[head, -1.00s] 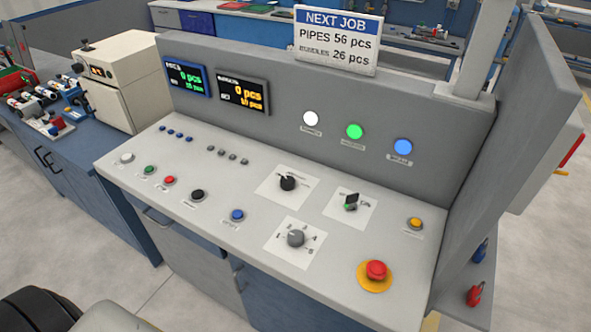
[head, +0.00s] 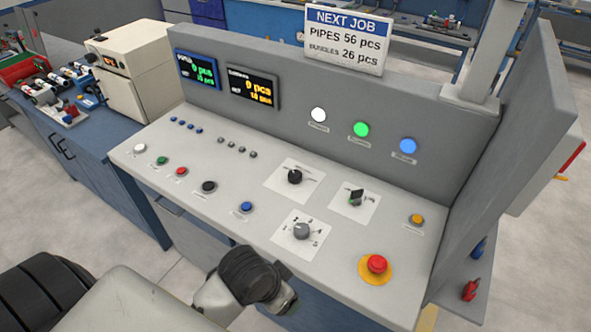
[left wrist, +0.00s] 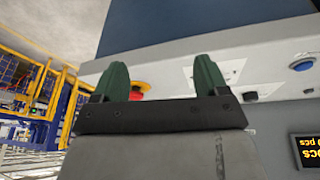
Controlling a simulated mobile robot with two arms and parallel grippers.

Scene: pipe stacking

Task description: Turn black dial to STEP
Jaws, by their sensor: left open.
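The black dial (head: 294,177) sits on a white label plate on the sloped control panel (head: 130,152), left of a small black switch (head: 356,197) and behind a grey dial (head: 302,231). The lettering around the black dial is too small to read. In the head view my left arm reaches in from the lower left, with its wrist at the panel's front edge. In the left wrist view my left gripper (left wrist: 163,75) shows two green fingers spread apart with nothing between them. It is apart from the black dial. My right gripper is not seen.
A red mushroom button (head: 376,264) on a yellow ring is at the panel's front right. A blue button (head: 246,207) and several other buttons are to the left. An upright wall with two displays, lit lamps and a sign (head: 346,38) stands behind.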

